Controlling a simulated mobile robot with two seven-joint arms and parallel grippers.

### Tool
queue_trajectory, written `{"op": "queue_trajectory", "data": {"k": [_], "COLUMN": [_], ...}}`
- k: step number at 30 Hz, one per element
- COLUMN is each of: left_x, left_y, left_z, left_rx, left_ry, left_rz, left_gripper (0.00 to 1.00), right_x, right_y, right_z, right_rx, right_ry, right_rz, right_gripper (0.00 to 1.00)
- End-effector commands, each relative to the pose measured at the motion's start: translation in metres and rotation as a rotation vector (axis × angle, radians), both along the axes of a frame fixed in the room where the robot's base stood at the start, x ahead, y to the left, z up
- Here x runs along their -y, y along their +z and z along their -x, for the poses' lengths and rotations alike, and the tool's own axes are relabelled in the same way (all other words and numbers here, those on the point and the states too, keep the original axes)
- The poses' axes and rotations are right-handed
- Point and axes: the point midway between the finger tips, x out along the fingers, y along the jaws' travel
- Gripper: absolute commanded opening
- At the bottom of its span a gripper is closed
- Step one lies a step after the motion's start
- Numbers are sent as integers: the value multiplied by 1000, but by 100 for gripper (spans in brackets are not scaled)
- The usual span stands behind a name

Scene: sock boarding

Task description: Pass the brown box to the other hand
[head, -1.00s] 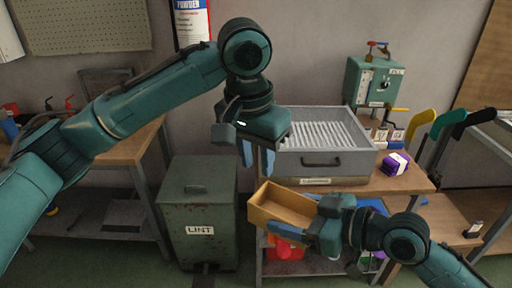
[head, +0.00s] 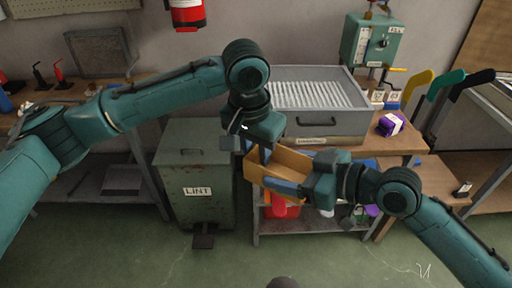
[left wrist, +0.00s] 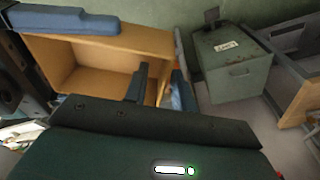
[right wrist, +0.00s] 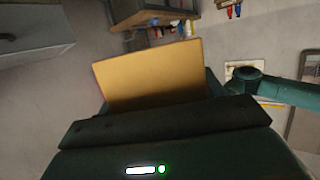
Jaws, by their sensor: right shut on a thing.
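The brown box (head: 290,160) is an open-topped tray held in the air in front of the workbench. My right gripper (head: 298,180) is shut on its right-hand part, with a blue finger along the near side. The box also shows in the right wrist view (right wrist: 150,75). My left gripper (head: 258,156) points down at the box's left end. In the left wrist view, the left fingers (left wrist: 160,88) are apart, on either side of the box's end wall (left wrist: 154,78). Whether they touch the wall cannot be told. The box looks empty in that view.
A grey metal tray (head: 335,128) and a purple-and-white package (head: 390,124) are on the bench behind. A green LINT bin (head: 195,172) stands on the floor at left. Red and purple items lie on the shelf below the box. The floor in front is clear.

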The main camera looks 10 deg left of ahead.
Motion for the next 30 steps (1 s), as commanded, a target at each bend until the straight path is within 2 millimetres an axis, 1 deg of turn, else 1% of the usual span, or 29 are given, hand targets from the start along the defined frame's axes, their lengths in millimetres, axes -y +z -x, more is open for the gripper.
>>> {"op": "queue_trajectory", "data": {"k": [1,9,16,17,25,30], "left_x": [0,0,2,2,1,0], "left_y": [0,1,1,1,1,0], "left_z": [0,0,1,1,1,0], "left_rx": [0,0,-1,-1,0,0], "left_ry": [0,-1,-6,-7,-3,-1], "left_rz": [0,1,4,4,3,1], "left_gripper": [22,0,0,0,0,0], "right_x": [0,0,0,0,0,0], "right_y": [0,0,0,0,0,0], "right_z": [0,0,0,0,0,0], "right_rx": [0,0,0,0,0,0], "right_ry": [0,0,0,0,0,0], "right_rz": [0,-1,-1,-1,0,0], "right_gripper": [45,45,45,69,91,92]}}
